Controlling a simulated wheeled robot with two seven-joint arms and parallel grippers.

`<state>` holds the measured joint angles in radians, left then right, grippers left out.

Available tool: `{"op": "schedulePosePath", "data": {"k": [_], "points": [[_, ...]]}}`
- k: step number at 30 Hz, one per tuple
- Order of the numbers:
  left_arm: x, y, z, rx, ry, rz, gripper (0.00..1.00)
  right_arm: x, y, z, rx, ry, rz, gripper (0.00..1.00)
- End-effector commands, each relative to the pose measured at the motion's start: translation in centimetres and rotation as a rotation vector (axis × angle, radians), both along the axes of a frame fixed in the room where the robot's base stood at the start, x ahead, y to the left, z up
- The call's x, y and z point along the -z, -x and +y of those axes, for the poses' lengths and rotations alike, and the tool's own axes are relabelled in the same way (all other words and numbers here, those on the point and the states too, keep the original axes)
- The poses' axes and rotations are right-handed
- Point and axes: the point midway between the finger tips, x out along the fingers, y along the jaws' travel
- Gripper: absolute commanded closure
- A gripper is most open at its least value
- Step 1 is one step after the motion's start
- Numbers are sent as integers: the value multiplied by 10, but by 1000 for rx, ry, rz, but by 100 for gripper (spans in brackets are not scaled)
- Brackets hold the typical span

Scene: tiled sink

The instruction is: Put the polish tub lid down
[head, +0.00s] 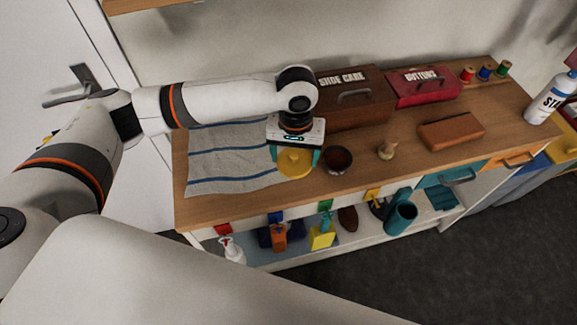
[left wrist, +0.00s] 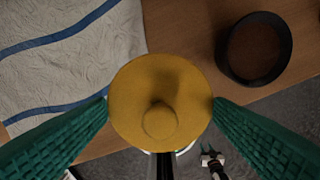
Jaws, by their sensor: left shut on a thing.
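The polish tub lid is a round yellow disc with a knob (head: 294,163), at the front part of the wooden counter in the head view. It fills the middle of the left wrist view (left wrist: 158,85). My left gripper (left wrist: 160,105) is shut on the lid, with a green finger against each side. In the head view the left gripper (head: 295,158) points down over the counter. I cannot tell exactly how high the lid is above the wood. The dark open tub (head: 338,160) stands just right of the lid, apart from it; it also shows in the left wrist view (left wrist: 254,48). My right gripper is not in view.
A striped cloth (head: 222,160) lies left of the lid. A shoe care box (head: 352,98), a red buttons box (head: 424,87) and a brown block (head: 450,131) stand behind and right. The counter's front edge is close.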

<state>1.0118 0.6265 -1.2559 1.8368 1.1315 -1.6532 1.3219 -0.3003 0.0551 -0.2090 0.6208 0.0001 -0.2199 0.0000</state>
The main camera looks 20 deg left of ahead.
Motion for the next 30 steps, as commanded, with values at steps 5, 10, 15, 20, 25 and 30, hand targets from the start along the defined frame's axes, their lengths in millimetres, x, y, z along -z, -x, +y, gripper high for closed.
{"op": "schedulePosePath", "data": {"k": [5, 10, 15, 20, 25, 30], "points": [[19, 0, 0, 0, -1, 1, 47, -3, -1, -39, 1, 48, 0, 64], [42, 0, 0, -1, -2, 2, 47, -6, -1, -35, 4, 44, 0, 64], [56, 0, 0, 0, 0, 0, 47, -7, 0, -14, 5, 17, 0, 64], [56, 0, 0, 1, 0, -1, 47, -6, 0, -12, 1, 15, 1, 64], [59, 0, 0, 1, 0, 0, 47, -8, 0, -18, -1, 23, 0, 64], [59, 0, 0, 1, 0, -1, 3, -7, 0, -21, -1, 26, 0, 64]]}}
